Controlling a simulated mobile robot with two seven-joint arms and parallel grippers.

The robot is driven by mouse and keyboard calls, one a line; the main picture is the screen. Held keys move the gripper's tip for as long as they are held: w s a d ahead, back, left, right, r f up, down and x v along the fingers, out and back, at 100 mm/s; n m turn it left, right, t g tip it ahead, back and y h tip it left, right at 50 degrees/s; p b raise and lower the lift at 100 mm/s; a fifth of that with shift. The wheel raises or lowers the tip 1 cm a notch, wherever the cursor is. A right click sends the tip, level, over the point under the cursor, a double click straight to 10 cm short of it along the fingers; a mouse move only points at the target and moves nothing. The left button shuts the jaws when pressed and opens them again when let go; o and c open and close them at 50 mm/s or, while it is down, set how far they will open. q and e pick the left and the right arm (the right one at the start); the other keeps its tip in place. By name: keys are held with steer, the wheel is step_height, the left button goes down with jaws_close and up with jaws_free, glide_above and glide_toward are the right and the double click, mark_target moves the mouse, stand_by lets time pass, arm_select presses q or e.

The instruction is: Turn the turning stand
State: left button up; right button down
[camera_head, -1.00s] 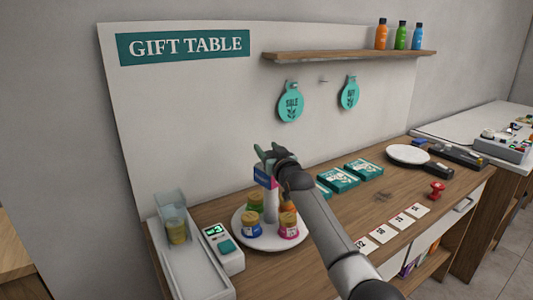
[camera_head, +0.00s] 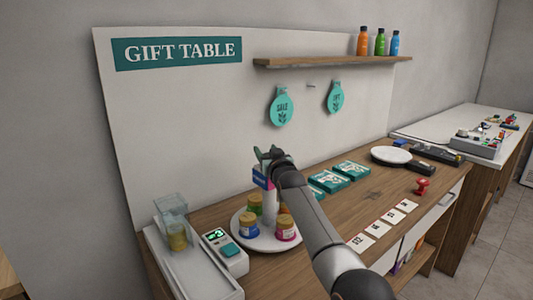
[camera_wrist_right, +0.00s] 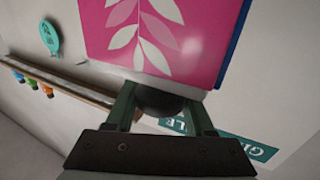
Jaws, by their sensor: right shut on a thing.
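The turning stand (camera_head: 267,246) is a white round plate with several small jars around a pale central post. One jar with a blue label (camera_head: 249,227) is at the front left, and one with a pink label (camera_head: 285,231) is at the front right. A blue and pink sign (camera_head: 262,179) tops the post; its pink face with white leaves (camera_wrist_right: 150,40) fills the upper wrist view. My right gripper (camera_head: 272,156) is at the top of the post. Its green fingers (camera_wrist_right: 160,105) are shut on a dark round knob. My left gripper is out of view.
A display unit (camera_head: 229,252) with a green readout and a glass-topped tray (camera_head: 175,240) stand left of the stand. Teal boxes (camera_head: 345,173), price cards (camera_head: 380,227) and a red stamp (camera_head: 421,187) lie to the right. A shelf (camera_head: 330,61) and hanging tags (camera_head: 281,106) are above.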

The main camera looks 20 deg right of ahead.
steer(key=shift+a+r, duration=0.1)
steer(key=shift+c, duration=1.4)
jaws_free()
steer(key=shift+s, duration=0.4)
steer(key=shift+s+p, duration=0.3)
steer(key=shift+s, duration=0.65)
steer(key=s, duration=0.9)
steer(key=shift+s, duration=0.4)
